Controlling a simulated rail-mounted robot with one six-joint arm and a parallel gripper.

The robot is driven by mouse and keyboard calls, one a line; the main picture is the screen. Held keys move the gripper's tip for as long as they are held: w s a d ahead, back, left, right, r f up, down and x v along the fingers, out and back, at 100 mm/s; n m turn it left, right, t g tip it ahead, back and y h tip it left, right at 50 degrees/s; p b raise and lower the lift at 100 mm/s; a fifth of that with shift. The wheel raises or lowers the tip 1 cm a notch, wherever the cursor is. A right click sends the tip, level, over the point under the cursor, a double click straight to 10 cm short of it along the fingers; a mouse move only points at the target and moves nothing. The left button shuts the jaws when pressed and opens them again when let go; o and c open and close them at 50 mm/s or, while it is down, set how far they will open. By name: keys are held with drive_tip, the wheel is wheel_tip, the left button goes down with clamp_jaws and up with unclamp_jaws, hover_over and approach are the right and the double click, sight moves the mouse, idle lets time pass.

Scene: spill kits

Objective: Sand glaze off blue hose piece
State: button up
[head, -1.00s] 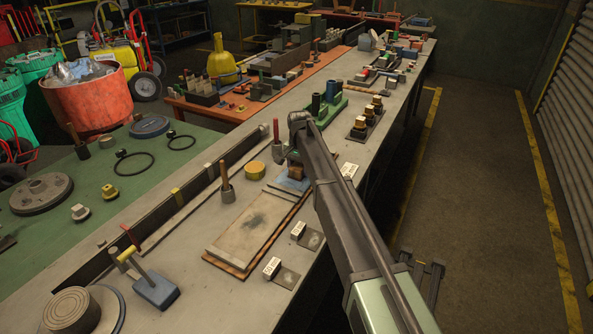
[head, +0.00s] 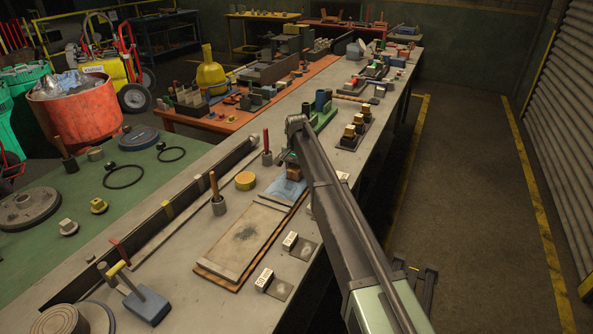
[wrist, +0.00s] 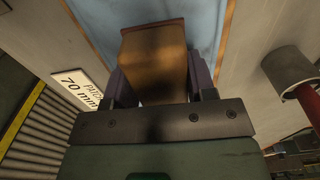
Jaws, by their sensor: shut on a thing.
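My gripper (wrist: 152,90) is shut on a brown block (wrist: 155,60); its jaws are on both sides of it in the wrist view. In the head view the block (head: 293,172) is at the end of my arm. My arm hides part of the blue piece.
A dark smudge (head: 246,232) marks the board. Two white labels (head: 290,240) (head: 264,279) lie right of it beside grey patches. A grey pot (head: 218,206) with a wooden handle and a yellow tin (head: 245,180) stand left. A green stand (head: 322,113) is beyond my gripper.

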sight(284, 191)
drive_tip(key=shift+s+a+r, duration=0.1)
drive_tip(key=shift+s+a, duration=0.4)
drive_tip(key=shift+s, duration=0.55)
drive_tip(key=shift+s+a+f, duration=0.1)
drive_tip(key=shift+s+a, duration=0.4)
drive_tip(key=shift+s, duration=0.5)
drive_tip(key=shift+s+a+r, duration=0.1)
drive_tip(key=shift+s+a, duration=0.4)
drive_tip(key=shift+s, duration=0.55)
drive_tip(key=shift+s+a, duration=0.35)
drive_tip(key=shift+s, duration=0.4)
drive_tip(key=shift+s+a, duration=0.3)
drive_tip(key=shift+s, duration=0.45)
wheel_tip(284, 191, up, 6)
drive_tip(key=p, duration=0.6)
drive_tip(key=shift+w, duration=0.1)
drive_tip(key=shift+r+p, duration=1.35)
drive_tip(key=shift+p, duration=0.2)
drive_tip(key=shift+r, duration=0.1)
